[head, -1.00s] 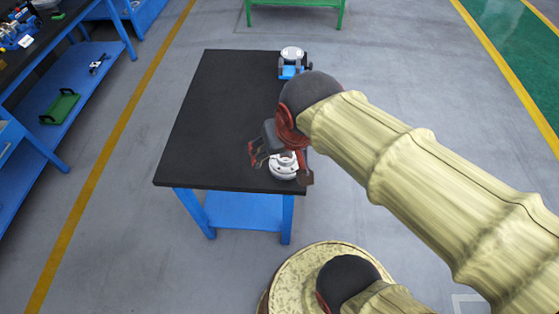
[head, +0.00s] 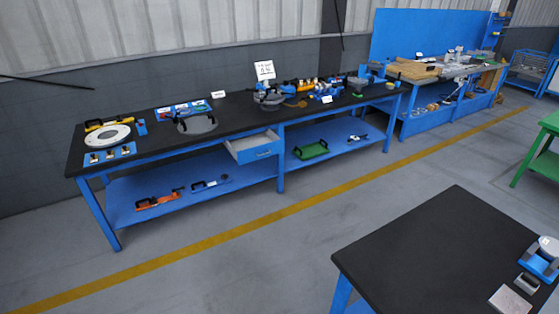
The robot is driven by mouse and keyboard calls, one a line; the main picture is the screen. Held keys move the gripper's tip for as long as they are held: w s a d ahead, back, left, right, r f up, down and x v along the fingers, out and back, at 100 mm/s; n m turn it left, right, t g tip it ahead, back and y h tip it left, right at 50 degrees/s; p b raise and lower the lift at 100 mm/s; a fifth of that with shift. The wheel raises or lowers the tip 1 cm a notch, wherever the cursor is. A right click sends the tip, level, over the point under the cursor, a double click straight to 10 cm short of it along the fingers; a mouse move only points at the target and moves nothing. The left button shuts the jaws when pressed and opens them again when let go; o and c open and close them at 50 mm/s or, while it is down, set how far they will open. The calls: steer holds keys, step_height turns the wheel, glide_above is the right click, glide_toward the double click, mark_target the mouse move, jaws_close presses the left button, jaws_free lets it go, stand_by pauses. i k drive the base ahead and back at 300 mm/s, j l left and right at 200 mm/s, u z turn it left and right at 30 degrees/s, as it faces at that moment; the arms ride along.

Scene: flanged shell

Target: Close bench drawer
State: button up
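The bench drawer (head: 255,149) is a light box with a blue front, under the black top of the long blue bench (head: 335,112) by the wall. It is pulled out, and its open inside shows from above. Its front hangs out past the bench's front edge. My gripper and arm are not in this view, so I cannot see what the gripper holds.
A black-topped table (head: 440,250) stands at the lower right, with a blue fixture (head: 537,258) on it. Grey floor with a yellow line (head: 240,229) lies before the bench. Several tools and a green tray (head: 311,150) sit on the bench and its shelf.

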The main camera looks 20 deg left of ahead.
mark_target(253, 142)
steer(key=u, duration=1.05)
steer(key=i+j, duration=0.4)
steer(key=i, duration=0.15)
steer(key=i+j, duration=0.4)
steer(key=i, duration=0.2)
steer(key=i+j, duration=0.45)
steer(key=i+l, duration=0.2)
steer(key=i, duration=0.2)
steer(key=i+l, duration=0.2)
steer(key=i, duration=0.25)
steer(key=i+l, duration=0.2)
steer(key=i, duration=0.2)
steer(key=i+l, duration=0.2)
steer(key=i, duration=0.2)
steer(key=i+l, duration=0.25)
steer(key=l, duration=0.1)
